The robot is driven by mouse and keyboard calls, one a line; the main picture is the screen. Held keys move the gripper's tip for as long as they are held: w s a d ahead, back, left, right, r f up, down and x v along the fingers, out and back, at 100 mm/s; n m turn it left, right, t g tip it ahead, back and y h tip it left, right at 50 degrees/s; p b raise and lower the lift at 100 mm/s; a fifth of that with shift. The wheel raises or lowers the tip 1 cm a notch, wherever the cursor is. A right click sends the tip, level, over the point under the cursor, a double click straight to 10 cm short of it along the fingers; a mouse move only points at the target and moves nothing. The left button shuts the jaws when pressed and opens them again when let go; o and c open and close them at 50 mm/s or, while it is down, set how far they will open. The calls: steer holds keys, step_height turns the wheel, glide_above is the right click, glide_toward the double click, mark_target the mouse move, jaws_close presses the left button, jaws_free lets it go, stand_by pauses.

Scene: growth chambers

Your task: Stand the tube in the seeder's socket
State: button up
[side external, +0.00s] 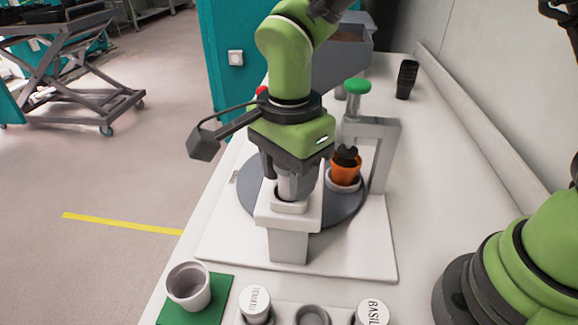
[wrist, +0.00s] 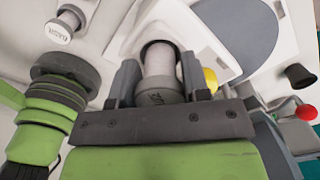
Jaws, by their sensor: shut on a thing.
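My gripper (side external: 291,180) points down over the front of the seeder (side external: 350,240). The tube looks about upright. Its lower end is at the socket (side external: 290,208), a raised white rim on the seeder's front block; the wrist view shows the dark opening around that end. How deep it sits, and whether it touches bottom, I cannot tell.
An orange pot (side external: 345,168) with dark filling stands on the grey turntable (side external: 262,198), beside a green-topped post (side external: 357,88). In front are an empty pale cup (side external: 188,287) on a green mat and lidded tubes marked TOMATO (side external: 256,303) and BASIL (side external: 373,311). A black pot (side external: 407,78) stands behind.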

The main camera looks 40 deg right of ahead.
steer(key=shift+f, duration=0.5)
steer(key=o, duration=1)
steer(key=shift+r, duration=4.25)
steer(key=shift+d+r, duration=0.1)
